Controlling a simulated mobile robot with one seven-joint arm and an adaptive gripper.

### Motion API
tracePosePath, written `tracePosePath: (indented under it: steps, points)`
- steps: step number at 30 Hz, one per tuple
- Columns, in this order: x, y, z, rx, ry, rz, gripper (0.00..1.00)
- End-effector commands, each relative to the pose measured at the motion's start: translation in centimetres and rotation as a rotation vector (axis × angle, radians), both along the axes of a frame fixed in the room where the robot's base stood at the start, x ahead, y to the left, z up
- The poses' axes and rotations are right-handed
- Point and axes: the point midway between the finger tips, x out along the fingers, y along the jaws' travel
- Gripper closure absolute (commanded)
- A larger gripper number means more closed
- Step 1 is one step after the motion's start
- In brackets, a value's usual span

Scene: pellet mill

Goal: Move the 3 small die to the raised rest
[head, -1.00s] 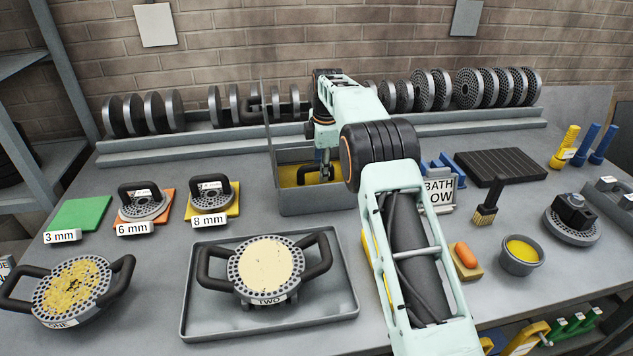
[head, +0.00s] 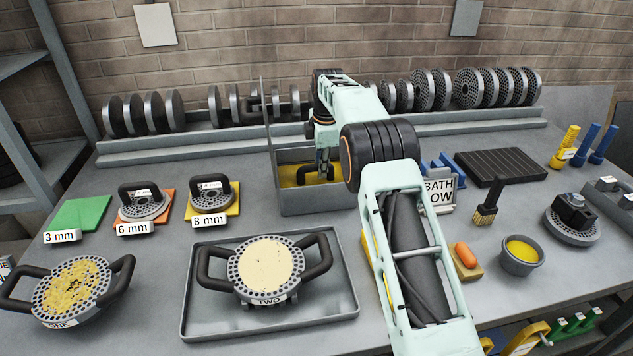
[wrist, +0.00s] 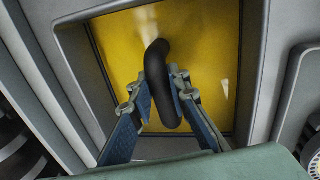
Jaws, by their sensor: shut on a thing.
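The grey bath box (head: 312,200) holds yellow liquid (head: 288,176) and stands at the back middle of the bench. A black looped handle (wrist: 156,62) sticks up from the liquid in the wrist view. Its die body is not visible under the yellow, so I cannot read its size. My gripper (wrist: 162,82) is inside the bath, shut on this handle, with a finger on each side. In the head view my gripper (head: 322,172) is partly hidden by the arm. The green pad (head: 80,213) labelled 3 mm is bare. I cannot make out which thing is the raised rest.
Handled dies stand on the 6 mm pad (head: 166,213) and 8 mm pad (head: 232,211). Die TWO (head: 268,268) lies in a grey tray (head: 190,318). Die ONE (head: 75,290) is at front left. A "BATH LOW" sign (head: 440,192) stands right of the bath. Racked discs line the back.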

Motion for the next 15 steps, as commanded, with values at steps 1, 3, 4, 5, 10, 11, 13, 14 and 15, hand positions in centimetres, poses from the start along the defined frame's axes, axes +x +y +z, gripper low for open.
tracePosePath:
  steps: [1,3,4,5,10,11,13,14,15]
  points:
    - [0.0,0.0,0.0,0.000,0.000,0.000,1.00]
    - [0.0,0.0,0.0,0.000,0.000,0.000,1.00]
    - [0.0,0.0,0.0,0.000,0.000,0.000,1.00]
    - [0.0,0.0,0.0,0.000,0.000,0.000,1.00]
    - [0.2,0.1,0.5,0.002,-0.008,0.000,1.00]
    - [0.2,0.1,0.6,0.002,-0.008,0.000,1.00]
    - [0.2,0.1,0.8,0.002,-0.008,0.000,1.00]
    - [0.2,0.1,1.0,0.002,-0.009,0.000,1.00]
    - [0.2,0.1,1.1,0.002,-0.009,0.000,1.00]
